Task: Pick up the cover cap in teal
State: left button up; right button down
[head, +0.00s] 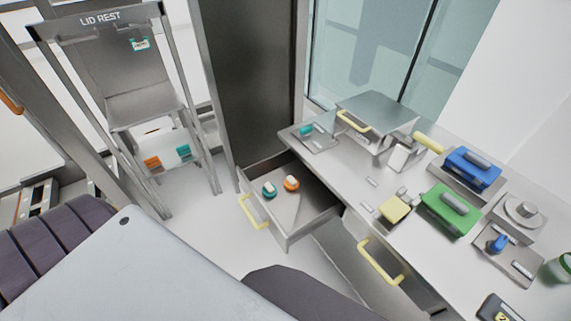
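A round teal cap with a pale top (269,190) lies in the open drawer (305,218) below the counter, near the drawer's left side. A similar orange cap (291,183) lies just right of it, with a small gap between them. Another small teal piece (306,130) sits on a flat grey plate at the counter's far left end; its exact shape is too small to tell. Neither of my grippers shows in the head view.
The counter (375,205) carries a green box (449,209), a blue box (472,168) and a yellow block (394,209). A second drawer with a yellow handle (381,264) is nearer. A metal stand marked LID REST (128,108) stands at left. Floor shows between.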

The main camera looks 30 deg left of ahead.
aim_at(269, 191)
jog(key=u, duration=1.05)
